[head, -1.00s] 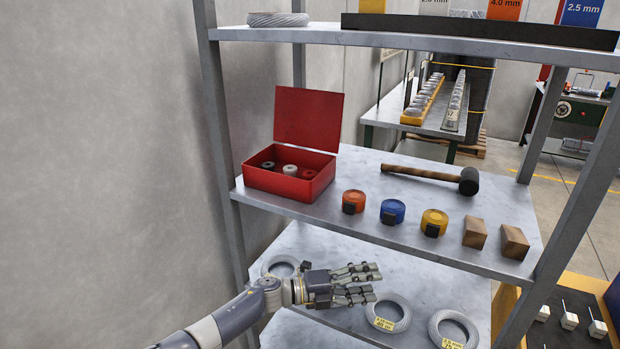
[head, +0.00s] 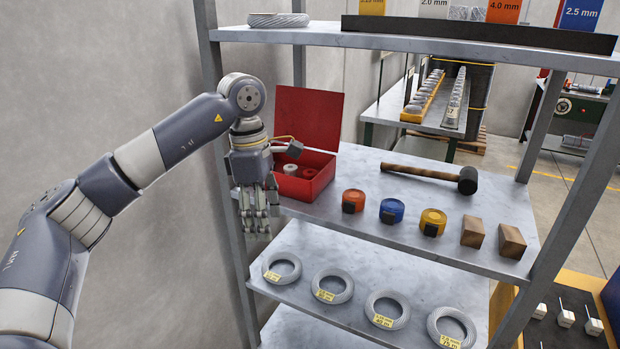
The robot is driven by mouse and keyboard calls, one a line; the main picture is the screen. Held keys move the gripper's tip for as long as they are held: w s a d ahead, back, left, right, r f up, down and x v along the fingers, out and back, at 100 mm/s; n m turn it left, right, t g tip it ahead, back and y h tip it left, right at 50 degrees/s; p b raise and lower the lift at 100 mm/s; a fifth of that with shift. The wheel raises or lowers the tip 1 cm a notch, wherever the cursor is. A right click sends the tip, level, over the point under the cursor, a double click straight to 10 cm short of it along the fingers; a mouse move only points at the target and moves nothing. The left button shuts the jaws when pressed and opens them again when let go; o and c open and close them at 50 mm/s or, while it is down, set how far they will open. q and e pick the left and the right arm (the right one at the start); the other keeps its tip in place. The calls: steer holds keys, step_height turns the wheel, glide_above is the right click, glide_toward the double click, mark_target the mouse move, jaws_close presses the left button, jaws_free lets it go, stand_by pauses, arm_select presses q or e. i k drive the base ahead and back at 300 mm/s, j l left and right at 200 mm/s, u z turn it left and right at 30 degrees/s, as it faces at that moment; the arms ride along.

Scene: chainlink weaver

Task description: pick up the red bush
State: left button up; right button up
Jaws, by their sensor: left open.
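The red bush (head: 308,173) sits inside the open red box (head: 317,188) on the middle shelf, at its right side. A white bush (head: 290,169) stands to its left in the box. My left gripper (head: 259,222) is open and empty, its fingers pointing down at the box's front left. It hides the left part of the box, including the place where a black bush stood earlier. My right gripper is out of view.
The box's red lid (head: 307,118) stands up at the back. A mallet (head: 430,176), an orange tape (head: 353,200), a blue tape (head: 392,210), a yellow tape (head: 432,221) and wood blocks (head: 473,231) lie to the right. The upper shelf (head: 400,46) hangs above.

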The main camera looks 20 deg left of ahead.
mark_target(309, 173)
steer(key=i, duration=1)
